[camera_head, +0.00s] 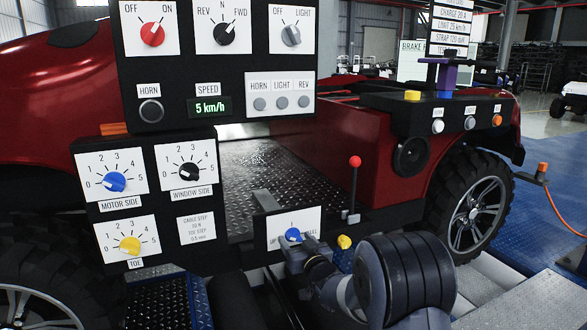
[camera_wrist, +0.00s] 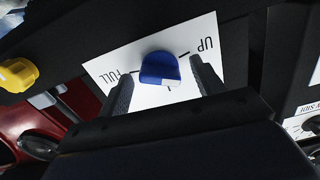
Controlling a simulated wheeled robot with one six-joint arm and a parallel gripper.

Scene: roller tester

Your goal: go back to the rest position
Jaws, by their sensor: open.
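My gripper (camera_head: 296,248) is at the small panel low in the middle of the head view. In the wrist view my gripper (camera_wrist: 161,72) is open, with one finger on each side of a blue knob (camera_wrist: 160,69). A gap shows between the knob and each finger. The blue knob (camera_head: 293,235) sits on a white plate (camera_wrist: 102,68) with "UP" and "PULL" or "FULL" lettering, upside down in the wrist view. My arm hides part of this plate in the head view.
A yellow knob (camera_head: 344,241) is close to the right of my gripper. A red-topped lever (camera_head: 355,162) stands behind it. A tall black control panel (camera_head: 128,115) with dials and switches rises at left. A red vehicle (camera_head: 350,135) fills the background.

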